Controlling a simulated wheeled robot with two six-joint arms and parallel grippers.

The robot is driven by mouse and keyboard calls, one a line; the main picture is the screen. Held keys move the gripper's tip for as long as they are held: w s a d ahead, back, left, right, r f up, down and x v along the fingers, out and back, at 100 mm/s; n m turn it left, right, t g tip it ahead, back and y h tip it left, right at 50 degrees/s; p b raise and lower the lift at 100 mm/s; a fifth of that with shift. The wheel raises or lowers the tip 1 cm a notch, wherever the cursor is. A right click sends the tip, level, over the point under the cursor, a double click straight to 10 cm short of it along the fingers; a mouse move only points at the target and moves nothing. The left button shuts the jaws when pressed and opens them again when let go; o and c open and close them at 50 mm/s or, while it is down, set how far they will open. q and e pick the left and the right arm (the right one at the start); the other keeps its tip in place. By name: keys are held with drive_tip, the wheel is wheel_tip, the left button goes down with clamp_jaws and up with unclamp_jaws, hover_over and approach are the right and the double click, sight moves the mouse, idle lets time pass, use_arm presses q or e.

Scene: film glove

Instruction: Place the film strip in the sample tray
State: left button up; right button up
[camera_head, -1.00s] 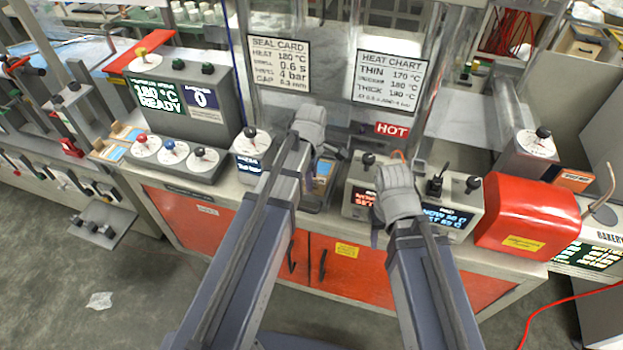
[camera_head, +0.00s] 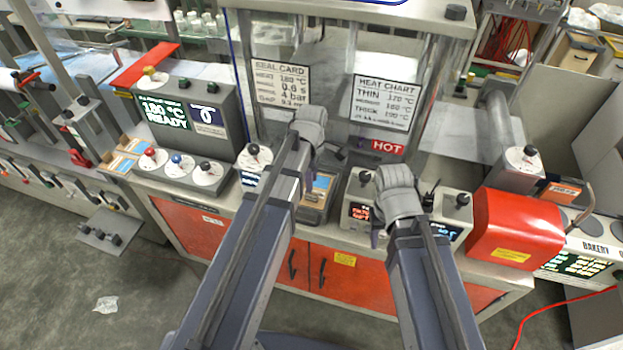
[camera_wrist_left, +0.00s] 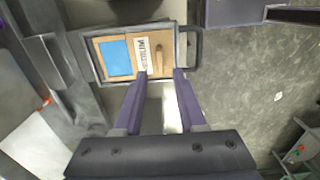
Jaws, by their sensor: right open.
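My left gripper (camera_wrist_left: 160,73) is open in the left wrist view, its two purple fingers apart. Their tips reach the near edge of a grey-framed tray (camera_wrist_left: 97,70) with a handle. In the tray lie a blue film piece (camera_wrist_left: 116,57), a white label and a small tan bar on a tan base. The same tray (camera_head: 313,211) stands on the bench in the head view, partly behind my left arm. I cannot tell whether it is the sample tray. My right gripper (camera_head: 376,236) is open, mostly hidden behind its wrist, at the front of a control box.
A press with clear panels (camera_head: 340,60) and a HOT sign stands behind. Control boxes with dials (camera_head: 185,170) line the left. A red-covered unit (camera_head: 512,222) is on the right. Another tan tray with blue pieces (camera_head: 128,150) lies far left.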

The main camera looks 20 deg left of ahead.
use_arm(q)
wheel_tip(320, 180, up, 5)
drive_tip(key=p, duration=0.4)
drive_tip(key=shift+r, duration=0.2)
use_arm(e)
wheel_tip(320, 180, up, 5)
drive_tip(key=shift+r, duration=0.15)
use_arm(q)
drive_tip(key=s+d+m, duration=0.5)
drive_tip(key=s+m, duration=0.2)
drive_tip(key=m, duration=0.3)
drive_tip(key=s+d+m+y, duration=0.1)
drive_tip(key=s+d+m, duration=0.4)
drive_tip(key=m, duration=0.6)
drive_tip(key=shift+s+d, duration=0.25)
drive_tip(key=shift+s, duration=0.9)
use_arm(e)
drive_tip(key=shift+a, duration=0.1)
